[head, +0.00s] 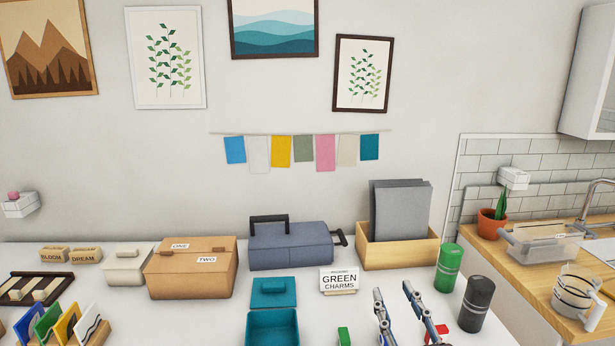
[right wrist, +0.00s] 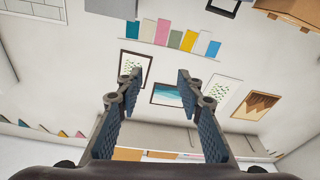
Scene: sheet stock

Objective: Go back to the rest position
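My right gripper (head: 398,296) stands at the lower right of centre in the head view, pointing up over the white table. In the right wrist view its two fingers (right wrist: 157,88) are spread wide with nothing between them. It is apart from the table's things there. My left gripper is not in view. The task names no object.
A green canister (head: 449,268) and a dark canister (head: 476,304) stand right of my gripper. A teal box (head: 272,328), a "GREEN CHARMS" sign (head: 339,281) and a cardboard box (head: 193,268) are left of it. A wooden file box (head: 400,253) stands behind.

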